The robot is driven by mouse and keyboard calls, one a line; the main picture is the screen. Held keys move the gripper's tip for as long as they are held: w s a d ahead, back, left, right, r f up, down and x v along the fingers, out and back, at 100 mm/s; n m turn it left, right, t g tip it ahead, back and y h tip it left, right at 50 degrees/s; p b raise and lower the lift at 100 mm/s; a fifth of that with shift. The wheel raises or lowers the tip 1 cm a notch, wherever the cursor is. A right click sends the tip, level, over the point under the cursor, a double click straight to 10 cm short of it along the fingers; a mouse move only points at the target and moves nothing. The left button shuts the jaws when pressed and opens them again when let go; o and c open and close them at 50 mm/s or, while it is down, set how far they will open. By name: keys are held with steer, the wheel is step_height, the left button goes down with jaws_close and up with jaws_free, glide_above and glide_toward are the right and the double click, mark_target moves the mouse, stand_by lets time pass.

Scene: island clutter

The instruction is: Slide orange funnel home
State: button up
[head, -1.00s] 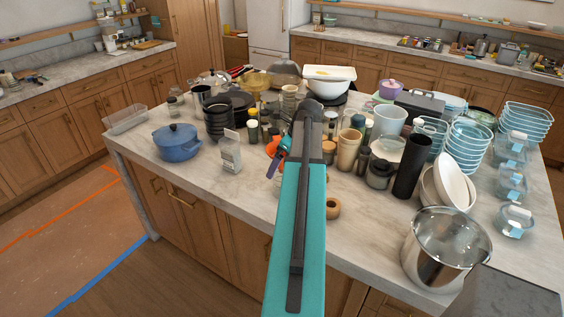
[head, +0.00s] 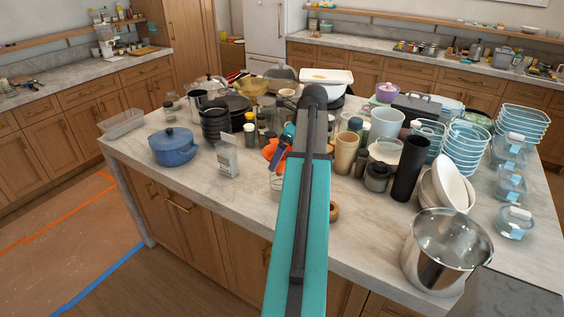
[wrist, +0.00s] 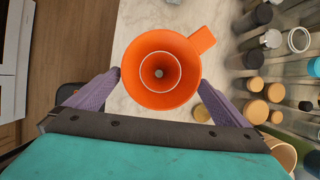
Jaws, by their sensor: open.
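The orange funnel (wrist: 135,72) fills the middle of the wrist view, seen from above into its wide mouth, with a tab at its upper right. My gripper (wrist: 160,80) is open, its two purple fingers on either side of the funnel's rim. The fingertips look close to the rim; I cannot tell whether they touch it. In the head view a part of the orange funnel (head: 270,149) shows left of my teal arm, which hides the rest of it and most of the gripper.
The marble island is crowded. A blue pot (head: 175,146) and a grater-like box (head: 227,158) stand to the left. Jars and a black cylinder (head: 408,168) stand to the right, with a steel pot (head: 445,248) at the front right. Bare counter shows along the front edge.

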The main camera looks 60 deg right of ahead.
steer(key=shift+b+v, duration=1.05)
steer(key=shift+v, duration=2.85)
